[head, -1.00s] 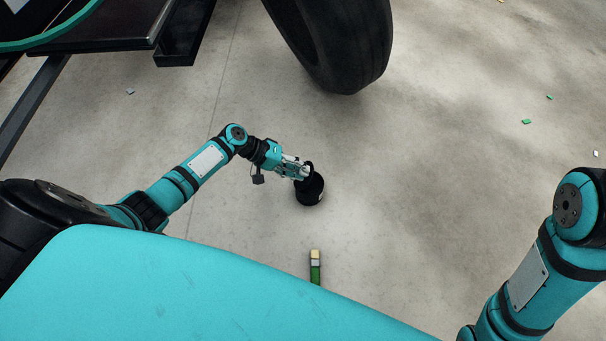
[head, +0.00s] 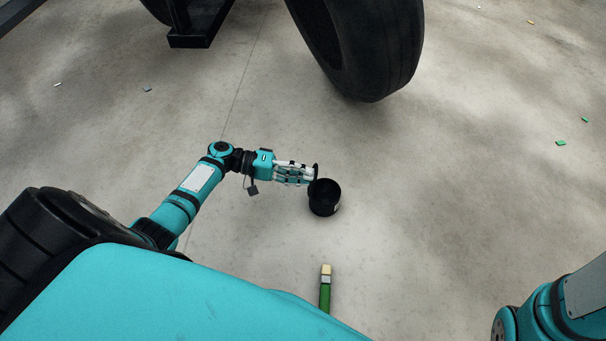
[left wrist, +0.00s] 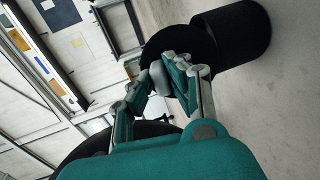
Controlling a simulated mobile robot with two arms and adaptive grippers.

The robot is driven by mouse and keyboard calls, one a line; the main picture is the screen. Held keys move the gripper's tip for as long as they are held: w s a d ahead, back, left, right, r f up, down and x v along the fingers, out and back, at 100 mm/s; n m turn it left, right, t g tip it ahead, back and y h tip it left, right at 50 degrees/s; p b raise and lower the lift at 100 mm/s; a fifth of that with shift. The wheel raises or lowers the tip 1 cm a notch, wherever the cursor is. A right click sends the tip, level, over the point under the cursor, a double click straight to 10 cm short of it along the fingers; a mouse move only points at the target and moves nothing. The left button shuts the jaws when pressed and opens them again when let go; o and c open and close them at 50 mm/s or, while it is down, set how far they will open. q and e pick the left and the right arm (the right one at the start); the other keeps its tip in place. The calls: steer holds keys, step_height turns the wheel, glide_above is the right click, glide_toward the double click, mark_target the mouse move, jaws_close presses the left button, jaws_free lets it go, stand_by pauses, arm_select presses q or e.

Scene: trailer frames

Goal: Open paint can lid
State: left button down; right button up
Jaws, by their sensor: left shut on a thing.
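The paint can (head: 325,202) is a small black can standing upright on the concrete floor, and its dark inside shows from above. The black lid (head: 316,172) is off the opening, tilted steeply at the can's upper left rim. My left gripper (head: 312,175) comes from the left and is shut on the lid. In the left wrist view the fingers of the gripper (left wrist: 158,82) pinch the edge of the round lid (left wrist: 172,43), with the can (left wrist: 240,35) beyond it. Whether lid and can still touch, I cannot tell. My right gripper is out of view.
A paintbrush (head: 325,290) with a green handle and pale bristles lies on the floor below the can. A large black tyre (head: 375,60) stands behind the can. The floor (head: 460,210) to the right is clear, with small scraps farther off.

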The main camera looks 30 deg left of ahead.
arm_select(q)
steer(key=c, duration=1.3)
jaws_free()
steer(key=v, duration=1.2)
steer(key=shift+d, duration=0.1)
